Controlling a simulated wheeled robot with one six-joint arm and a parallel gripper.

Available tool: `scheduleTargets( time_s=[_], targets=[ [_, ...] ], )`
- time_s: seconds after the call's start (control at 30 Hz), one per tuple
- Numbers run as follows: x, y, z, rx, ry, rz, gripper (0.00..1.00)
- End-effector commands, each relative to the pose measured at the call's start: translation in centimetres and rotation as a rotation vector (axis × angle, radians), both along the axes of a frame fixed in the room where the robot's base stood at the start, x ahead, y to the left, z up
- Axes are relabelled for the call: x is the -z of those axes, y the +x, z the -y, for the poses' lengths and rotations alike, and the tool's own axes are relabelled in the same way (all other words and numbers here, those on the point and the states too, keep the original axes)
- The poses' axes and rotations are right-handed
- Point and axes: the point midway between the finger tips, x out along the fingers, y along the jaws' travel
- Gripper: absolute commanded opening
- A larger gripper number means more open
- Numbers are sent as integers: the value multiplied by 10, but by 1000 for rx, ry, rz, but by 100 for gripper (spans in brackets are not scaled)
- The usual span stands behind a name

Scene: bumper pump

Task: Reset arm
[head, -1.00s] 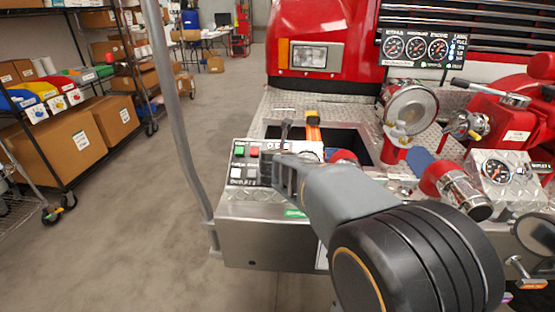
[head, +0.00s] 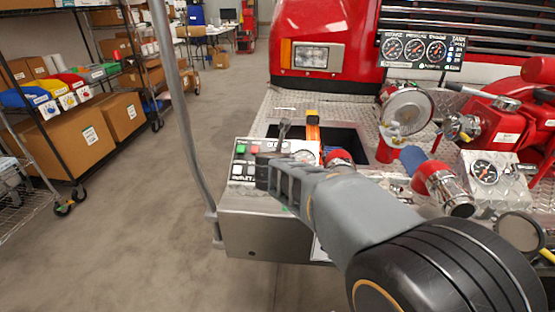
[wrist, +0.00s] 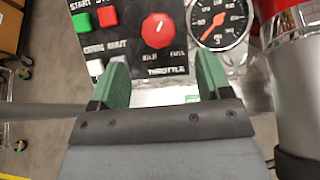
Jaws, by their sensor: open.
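My gripper (wrist: 160,85) is open and empty in the wrist view, its two green fingers apart below the control panel (wrist: 120,50). That panel carries a green start button (wrist: 81,22), a red button (wrist: 107,16), white buttons (wrist: 96,67) and a red throttle knob (wrist: 159,30). In the head view my gripper (head: 263,172) is dark and sits at the panel's front part, covering some of it. The green button (head: 241,149) and red button (head: 255,149) show just behind it. Whether the fingers touch the panel cannot be told.
A round gauge (wrist: 219,22) and a metal fitting (wrist: 297,85) stand right of the gripper. A grey upright pole (head: 180,110) rises left of the panel. Red-and-chrome valves (head: 445,188) crowd the right. Shelves with boxes (head: 60,145) stand left, with open floor between.

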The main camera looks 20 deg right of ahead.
Motion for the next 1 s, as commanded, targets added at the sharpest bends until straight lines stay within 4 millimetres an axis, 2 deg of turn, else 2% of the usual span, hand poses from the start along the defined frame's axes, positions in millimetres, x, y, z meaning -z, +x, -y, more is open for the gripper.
scheduleTargets(
  time_s=[0.43, 0.57, 0.67, 0.77, 0.87, 0.9, 1.0],
  targets=[
    [0, 1, -2, -19, -22, -12, 71],
    [-1, 8, -15, -191, -161, -59, 71],
    [2, 14, -42, -526, -456, -134, 71],
    [-1, 3, -81, -966, -864, -205, 71],
    [-6, -27, -114, -1393, -1263, -257, 71],
    [-6, -42, -122, -1558, -1412, -273, 71],
    [-10, -88, -131, -1961, -1746, -309, 71]
  ],
)
